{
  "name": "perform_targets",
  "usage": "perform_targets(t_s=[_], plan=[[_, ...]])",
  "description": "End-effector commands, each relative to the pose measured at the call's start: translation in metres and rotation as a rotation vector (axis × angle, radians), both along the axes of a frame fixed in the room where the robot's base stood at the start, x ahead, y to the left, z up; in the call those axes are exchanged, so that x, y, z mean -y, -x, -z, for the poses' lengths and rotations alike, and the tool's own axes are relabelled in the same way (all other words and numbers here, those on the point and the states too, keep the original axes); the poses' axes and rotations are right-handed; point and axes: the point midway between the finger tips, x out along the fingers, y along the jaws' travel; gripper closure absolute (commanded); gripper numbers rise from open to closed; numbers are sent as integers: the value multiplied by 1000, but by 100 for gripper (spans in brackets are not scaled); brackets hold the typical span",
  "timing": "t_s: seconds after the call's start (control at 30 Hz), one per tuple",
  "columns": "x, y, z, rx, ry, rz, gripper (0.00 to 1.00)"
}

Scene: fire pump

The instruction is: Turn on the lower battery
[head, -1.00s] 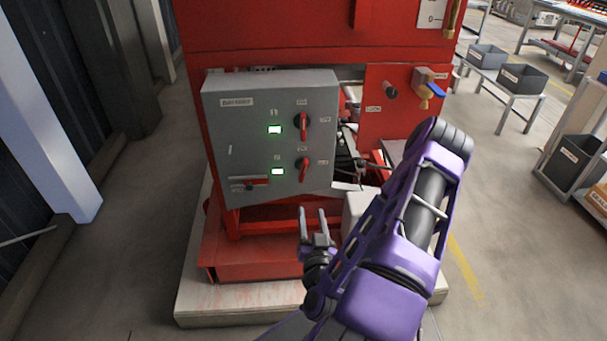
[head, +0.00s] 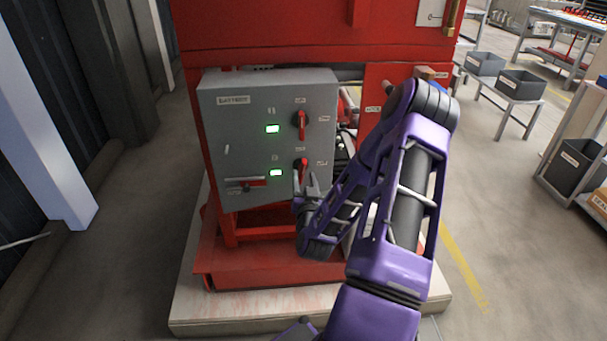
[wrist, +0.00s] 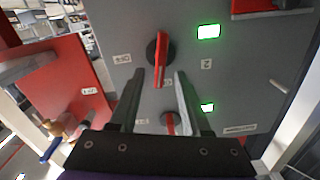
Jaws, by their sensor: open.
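The grey battery box (head: 235,130) is on the front of the red pump unit. Its lower rotary switch (head: 301,164) has a red handle on a black base, below a matching upper switch (head: 301,122). The wrist view shows the box upside down, with the lower switch (wrist: 161,58) at upper centre and its handle roughly upright in the picture. My gripper (head: 305,180) is open just in front of the lower switch and partly covers it. In the wrist view my fingertips (wrist: 158,76) lie on either side of the handle's line; contact cannot be told.
Two lit green indicators (head: 272,128) sit left of the switches. A red lever (head: 254,183) is at the box's lower left. The red pump frame (head: 260,258) and pale plinth (head: 185,318) stand below. Open floor lies left; bins (head: 522,84) stand right.

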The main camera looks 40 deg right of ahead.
Motion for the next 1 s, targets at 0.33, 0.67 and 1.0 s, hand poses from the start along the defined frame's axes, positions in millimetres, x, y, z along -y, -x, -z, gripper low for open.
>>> perform_targets(t_s=[0.33,0.67,1.0], plan=[[13,-20,0,0,0,0,52],[12,-20,0,0,0,0,76],[12,-20,0,0,0,0,100]])
